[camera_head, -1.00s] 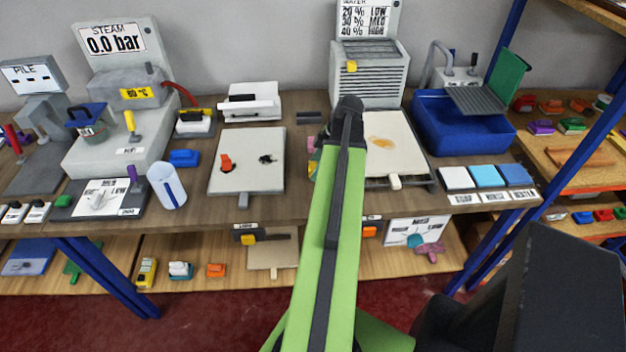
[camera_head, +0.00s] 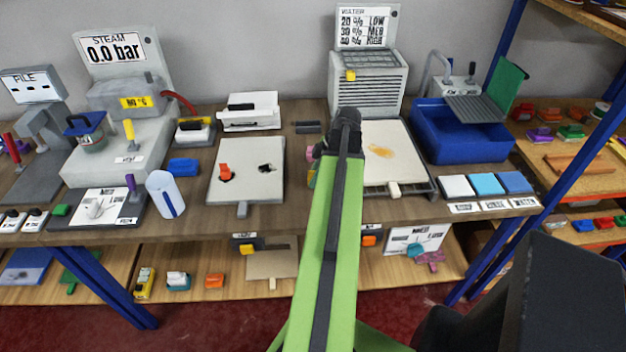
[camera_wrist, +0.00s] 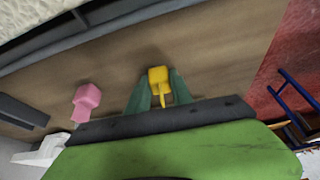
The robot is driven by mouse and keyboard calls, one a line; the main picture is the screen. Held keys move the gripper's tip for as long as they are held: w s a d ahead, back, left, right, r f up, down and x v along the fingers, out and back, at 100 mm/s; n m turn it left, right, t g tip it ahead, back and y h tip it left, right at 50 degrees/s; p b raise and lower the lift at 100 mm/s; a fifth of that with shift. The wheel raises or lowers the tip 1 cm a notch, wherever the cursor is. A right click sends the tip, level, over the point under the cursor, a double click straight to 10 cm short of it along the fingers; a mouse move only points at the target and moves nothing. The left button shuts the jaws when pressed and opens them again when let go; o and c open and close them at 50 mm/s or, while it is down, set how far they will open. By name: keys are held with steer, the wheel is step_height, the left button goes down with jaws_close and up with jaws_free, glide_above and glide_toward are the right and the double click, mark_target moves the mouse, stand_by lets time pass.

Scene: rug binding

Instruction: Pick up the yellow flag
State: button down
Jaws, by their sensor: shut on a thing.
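The yellow flag (camera_wrist: 158,77) is a small yellow block with a thin stem, seen in the wrist view. It sits between the two green fingers of my gripper (camera_wrist: 160,88), which is shut on it. The wooden bench top shows just behind the flag; I cannot tell whether the flag touches it.
A pink piece (camera_wrist: 88,97) stands left of my gripper in the wrist view. A white board with a brown stain (camera_head: 402,150) lies right of my arm, and a pale board (camera_head: 262,188) lies left. A white slatted box (camera_head: 370,84) stands behind.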

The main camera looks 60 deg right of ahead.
steer(key=shift+r+p, duration=0.6)
steer(key=shift+r, duration=0.05)
step_height(320, 180, up, 4)
steer(key=p, duration=0.4)
steer(key=s+r+p, duration=0.2)
steer(key=s, duration=0.1)
steer(key=s+d+r+p, duration=0.1)
steer(key=s, duration=0.3)
steer(key=s+d+r+p, duration=0.1)
steer(key=s+r+p, duration=0.1)
steer(key=s, duration=0.2)
steer(key=shift+s+d+r+p, duration=0.1)
steer(key=shift+r+p, duration=0.25)
steer(key=shift+s, duration=0.15)
